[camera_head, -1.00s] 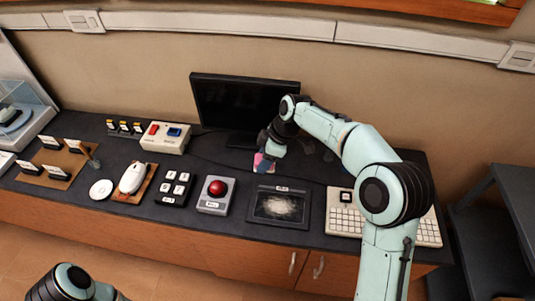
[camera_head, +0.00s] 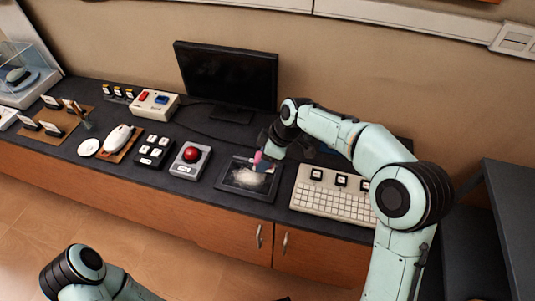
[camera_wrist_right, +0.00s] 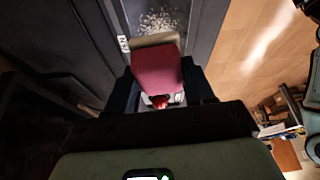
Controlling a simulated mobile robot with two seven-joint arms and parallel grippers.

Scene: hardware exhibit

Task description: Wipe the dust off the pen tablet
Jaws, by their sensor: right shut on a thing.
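The pen tablet (camera_head: 246,194) is a dark flat slab on the black counter, with a pale dust patch (camera_head: 246,178) on its middle. My right gripper (camera_head: 264,158) is over the tablet's far edge, shut on a pink pad (camera_wrist_right: 158,72). In the right wrist view the pad has a beige edge, and speckled dust (camera_wrist_right: 165,18) lies just beyond it. I cannot tell whether the pad touches the tablet. The gripper and arm hide part of the tablet's far right side. My left arm shows at the lower left, but its gripper is outside the picture.
A white keyboard (camera_head: 330,203) lies right of the tablet, and a red trackball unit (camera_head: 190,160) left of it. A dark monitor (camera_head: 225,75) stands behind. Farther left are a keypad (camera_head: 155,149), a mouse (camera_head: 118,137) and a switch box (camera_head: 154,104).

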